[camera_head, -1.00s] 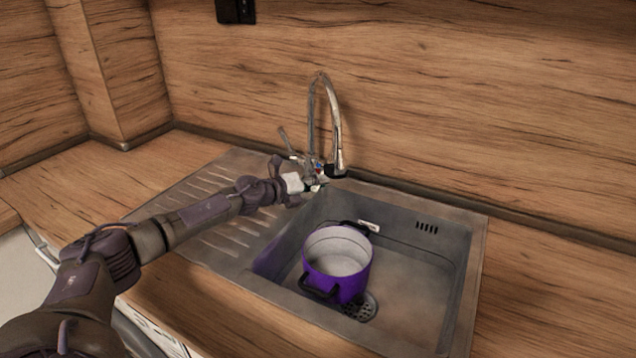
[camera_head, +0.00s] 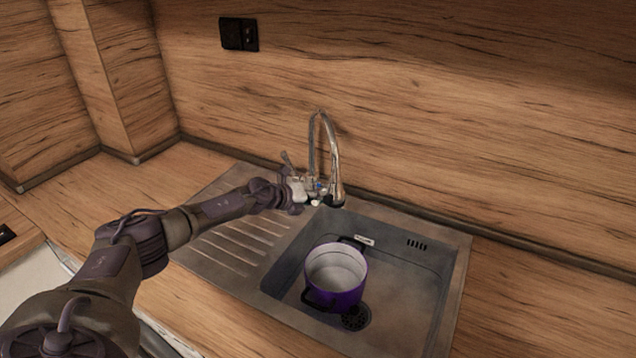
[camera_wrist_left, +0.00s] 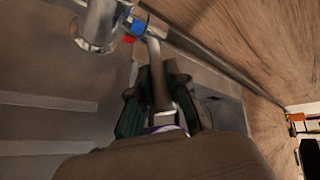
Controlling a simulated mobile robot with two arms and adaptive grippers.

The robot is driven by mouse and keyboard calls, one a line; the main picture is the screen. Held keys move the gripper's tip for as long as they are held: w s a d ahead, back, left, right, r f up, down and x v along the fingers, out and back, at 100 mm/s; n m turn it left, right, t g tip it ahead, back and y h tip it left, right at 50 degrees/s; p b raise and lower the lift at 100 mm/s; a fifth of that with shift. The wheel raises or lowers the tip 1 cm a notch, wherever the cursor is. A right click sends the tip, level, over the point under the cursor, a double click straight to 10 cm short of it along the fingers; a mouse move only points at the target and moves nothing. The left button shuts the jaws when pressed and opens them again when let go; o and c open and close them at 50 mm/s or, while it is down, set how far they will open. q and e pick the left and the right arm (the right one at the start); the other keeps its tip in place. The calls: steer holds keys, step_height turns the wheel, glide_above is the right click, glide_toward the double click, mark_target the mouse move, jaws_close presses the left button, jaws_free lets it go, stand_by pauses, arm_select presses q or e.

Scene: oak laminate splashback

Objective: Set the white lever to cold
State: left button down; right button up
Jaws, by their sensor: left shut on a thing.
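The chrome tap (camera_head: 334,165) stands at the back edge of the sink, with a tall curved spout. It has a small blue mark and a small red mark at its base, clearer in the left wrist view. The pale lever (camera_wrist_left: 157,82) lies between the fingers of my left gripper (camera_wrist_left: 160,105) in the left wrist view. My left gripper (camera_head: 300,191) is shut on it, beside the tap base. In the head view the gripper hides most of the lever, so its exact angle is hard to tell. My right gripper is not in view.
A purple pot (camera_head: 337,290) with dark handles stands in the steel sink basin (camera_head: 405,275) beside the drain. The ribbed drainboard (camera_head: 235,235) lies under my left arm. A black socket (camera_head: 239,34) is on the wooden splashback. The counter right of the sink is clear.

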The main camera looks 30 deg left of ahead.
arm_select(q)
steer(key=r+g+p, duration=0.1)
steer(key=p, duration=0.1)
steer(key=r+p, duration=0.1)
steer(key=p, duration=0.1)
steer(key=shift+w+n+g, duration=0.2)
steer(key=shift+n+g, duration=0.1)
steer(key=shift+g, duration=0.1)
steer(key=shift+w+r+g+p, duration=0.15)
steer(key=shift+g+p, duration=0.65)
steer(key=shift+p, duration=0.1)
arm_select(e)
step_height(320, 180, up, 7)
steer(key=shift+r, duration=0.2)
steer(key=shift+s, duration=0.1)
arm_select(q)
steer(key=c, duration=1.5)
jaws_free()
steer(key=shift+o, duration=0.4)
steer(key=shift+w, duration=0.1)
